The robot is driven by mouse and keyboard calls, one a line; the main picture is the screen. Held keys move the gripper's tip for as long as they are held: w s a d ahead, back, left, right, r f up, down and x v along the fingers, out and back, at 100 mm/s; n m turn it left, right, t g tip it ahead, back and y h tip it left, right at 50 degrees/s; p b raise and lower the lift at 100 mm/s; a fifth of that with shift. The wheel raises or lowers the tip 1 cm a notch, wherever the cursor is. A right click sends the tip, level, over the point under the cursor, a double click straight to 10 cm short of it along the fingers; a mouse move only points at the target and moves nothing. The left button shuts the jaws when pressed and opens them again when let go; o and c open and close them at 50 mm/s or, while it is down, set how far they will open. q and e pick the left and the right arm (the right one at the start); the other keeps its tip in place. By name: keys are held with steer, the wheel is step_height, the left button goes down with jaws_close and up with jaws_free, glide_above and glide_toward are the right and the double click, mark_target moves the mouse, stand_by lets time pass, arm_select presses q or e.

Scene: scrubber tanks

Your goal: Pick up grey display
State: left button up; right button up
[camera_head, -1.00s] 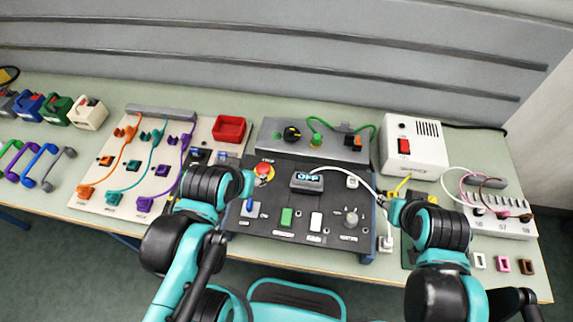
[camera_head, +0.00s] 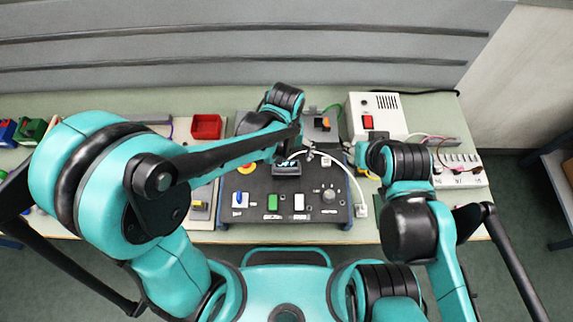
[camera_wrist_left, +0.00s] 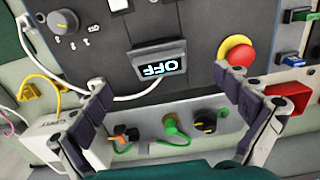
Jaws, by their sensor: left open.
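The grey display (camera_head: 287,169) is a small box with a lit screen reading OFF, on the dark control panel (camera_head: 258,183). In the left wrist view the display (camera_wrist_left: 160,64) appears upside down, with a white cable beside it. My left gripper (camera_wrist_left: 168,92) is open, its two fingers wide apart on either side of the display and not touching it. In the head view my left arm reaches over the panel and partly hides it near the display. My right arm is right of the panel; its gripper fingers cannot be made out.
A red emergency button (camera_wrist_left: 238,52) is close to one left finger. A green connector (camera_wrist_left: 172,125) and a black knob (camera_wrist_left: 204,122) sit on a grey strip behind the display. A white box (camera_head: 376,116) with a red switch stands at the back right.

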mark_target(286, 165)
arm_select(q)
steer(key=f, duration=0.2)
steer(key=f+b, duration=0.1)
steer(key=f, duration=0.2)
steer(key=f+b, duration=0.1)
steer(key=f, duration=0.1)
steer(key=shift+w+d+f, duration=0.1)
steer(key=shift+w+f, duration=0.05)
steer(key=shift+w, duration=0.15)
steer(key=c, duration=1.3)
steer(key=shift+r, duration=0.2)
